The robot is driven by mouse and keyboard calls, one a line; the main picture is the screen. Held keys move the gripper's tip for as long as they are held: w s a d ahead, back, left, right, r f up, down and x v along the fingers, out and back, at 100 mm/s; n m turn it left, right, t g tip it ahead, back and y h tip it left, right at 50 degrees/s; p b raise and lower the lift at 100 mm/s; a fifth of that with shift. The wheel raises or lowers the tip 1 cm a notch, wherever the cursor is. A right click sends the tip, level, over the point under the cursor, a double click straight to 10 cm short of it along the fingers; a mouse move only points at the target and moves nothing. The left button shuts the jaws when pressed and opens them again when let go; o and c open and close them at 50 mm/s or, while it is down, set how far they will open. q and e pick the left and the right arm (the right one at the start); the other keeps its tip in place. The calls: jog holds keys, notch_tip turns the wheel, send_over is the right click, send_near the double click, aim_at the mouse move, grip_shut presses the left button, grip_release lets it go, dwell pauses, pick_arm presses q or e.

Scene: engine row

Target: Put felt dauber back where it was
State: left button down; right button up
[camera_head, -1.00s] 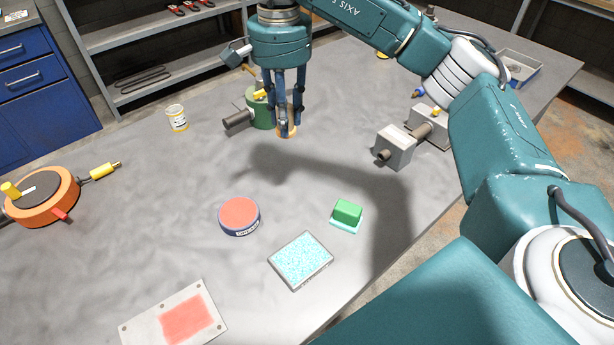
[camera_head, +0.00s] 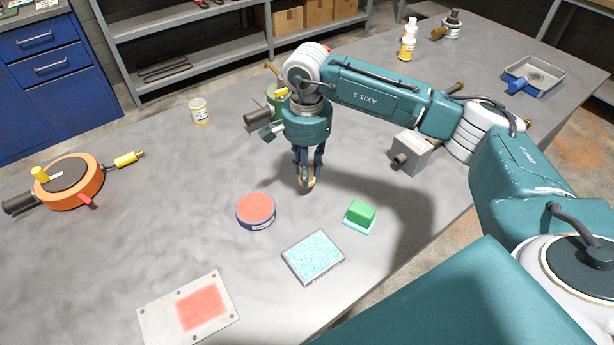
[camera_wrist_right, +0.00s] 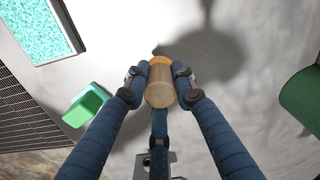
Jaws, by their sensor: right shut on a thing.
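The felt dauber (camera_wrist_right: 160,85), a tan cylinder with an orange-yellow end, is between the fingers of my right gripper (camera_head: 306,180). The fingers of the right gripper (camera_wrist_right: 160,83) close around its sides in the wrist view. The gripper is behind and right of a round tin with a red top (camera_head: 256,208). My left gripper is not in view.
A tray of turquoise speckled material (camera_head: 313,257) and a green block (camera_head: 361,213) on a pale base lie in front. A plate with a red patch (camera_head: 160,318) is at the front left. A grey block (camera_head: 411,155) stands right.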

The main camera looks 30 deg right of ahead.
notch_tip(320, 180, down, 4)
jog(key=shift+r+p, duration=0.25)
jog(key=shift+p, duration=0.1)
jog(key=shift+f+b, duration=0.2)
jog(key=shift+b, duration=0.1)
jog(key=o, duration=1)
jog(key=shift+r, duration=0.1)
jog(key=shift+r+p, duration=0.25)
jog(key=shift+p, duration=0.15)
notch_tip(320, 180, up, 12)
jog(key=b, duration=0.3)
jog(key=shift+f+b, duration=0.1)
jog(key=shift+b, duration=0.2)
